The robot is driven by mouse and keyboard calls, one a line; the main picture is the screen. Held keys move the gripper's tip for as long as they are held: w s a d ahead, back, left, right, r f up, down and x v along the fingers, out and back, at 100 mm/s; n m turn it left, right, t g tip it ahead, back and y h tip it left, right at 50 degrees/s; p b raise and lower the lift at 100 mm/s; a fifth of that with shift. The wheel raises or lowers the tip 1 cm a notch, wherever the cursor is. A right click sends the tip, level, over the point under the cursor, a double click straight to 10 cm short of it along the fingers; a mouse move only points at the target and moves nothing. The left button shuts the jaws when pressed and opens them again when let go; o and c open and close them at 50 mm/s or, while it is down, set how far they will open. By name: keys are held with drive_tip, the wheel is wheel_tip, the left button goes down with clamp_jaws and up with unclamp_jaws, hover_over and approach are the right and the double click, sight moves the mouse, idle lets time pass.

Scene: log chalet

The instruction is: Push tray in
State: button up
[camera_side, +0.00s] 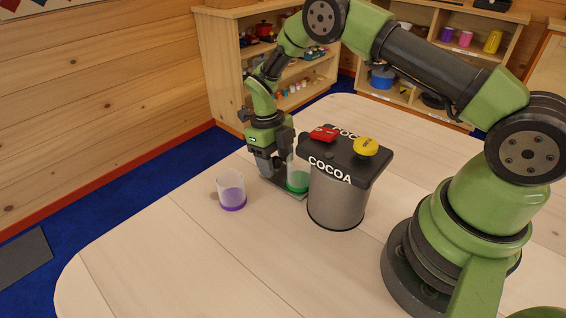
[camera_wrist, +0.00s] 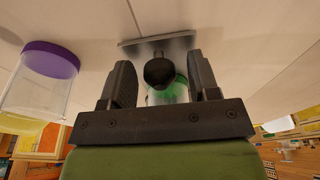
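The grey tray (camera_side: 294,194) juts out from the left side of the cocoa machine (camera_side: 336,198). A clear cup with green in its lower part (camera_side: 298,178) stands on the tray. My gripper (camera_side: 268,172) points down at the tray's outer end. In the wrist view, a round black knob (camera_wrist: 160,72) sits between the two fingers of my gripper (camera_wrist: 160,78), with a gap on each side. The fingers are open. Behind the knob show the tray's grey plate (camera_wrist: 183,43) and part of the green cup (camera_wrist: 182,88). How far the tray reaches into the machine is hidden.
A clear cup with purple in its lower part (camera_side: 231,193) stands on the table left of my gripper. A red piece (camera_side: 323,134) and a yellow piece (camera_side: 366,146) sit on the machine's top. The table's front (camera_side: 190,265) is clear.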

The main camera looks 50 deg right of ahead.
drive_tip(key=shift+r, duration=0.1)
drive_tip(key=shift+r, duration=2.9)
drive_tip(key=shift+r, duration=0.45)
wheel_tip(320, 180, up, 9)
drive_tip(key=s+a+n+t, duration=0.1)
drive_tip(key=n+t, duration=0.1)
drive_tip(key=n, duration=0.4)
wheel_tip(320, 180, up, 8)
drive_tip(key=r+n+t, duration=0.1)
drive_tip(key=n+t, duration=0.1)
drive_tip(key=n, duration=0.6)
hover_over(280, 162)
drive_tip(key=s+a, duration=0.2)
drive_tip(key=s, duration=0.3)
drive_tip(key=s+a+r+n+t+y, duration=0.1)
drive_tip(key=s+r+n+t, duration=0.1)
drive_tip(key=s+n, duration=0.6)
drive_tip(key=s+a+r+n+t+y, duration=0.1)
drive_tip(key=s+r+n+t, duration=0.1)
drive_tip(key=s+n, duration=0.5)
drive_tip(key=n+t, duration=0.1)
drive_tip(key=n, duration=0.1)
drive_tip(key=shift+s+r+n, duration=0.35)
drive_tip(key=shift+r+n, duration=0.05)
